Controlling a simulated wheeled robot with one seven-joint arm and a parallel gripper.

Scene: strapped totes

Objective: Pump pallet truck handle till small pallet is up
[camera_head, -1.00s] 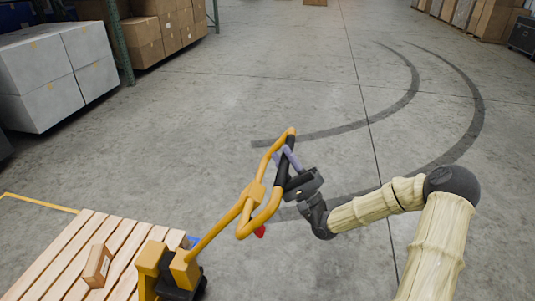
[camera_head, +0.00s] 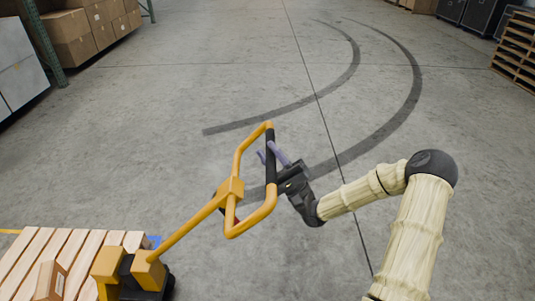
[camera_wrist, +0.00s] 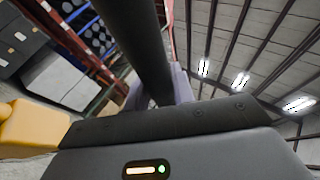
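The yellow pallet truck handle (camera_head: 190,232) rises from the truck's base (camera_head: 138,275) at lower left in the head view. It ends in a loop with a black grip bar (camera_head: 270,170). My gripper (camera_head: 268,152) has its purple fingers around this bar, with the tips on either side. In the wrist view the dark bar (camera_wrist: 138,45) runs close in front of the gripper, with a bit of purple finger (camera_wrist: 181,84) beside it. The small wooden pallet (camera_head: 62,245) is at the lower left, partly cut off. Its height above the floor cannot be judged.
Racks with cartons (camera_head: 85,40) stand at upper left. Dark cases (camera_head: 475,14) and stacked pallets (camera_head: 518,45) are at upper right. The floor ahead is clear, with curved dark marks.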

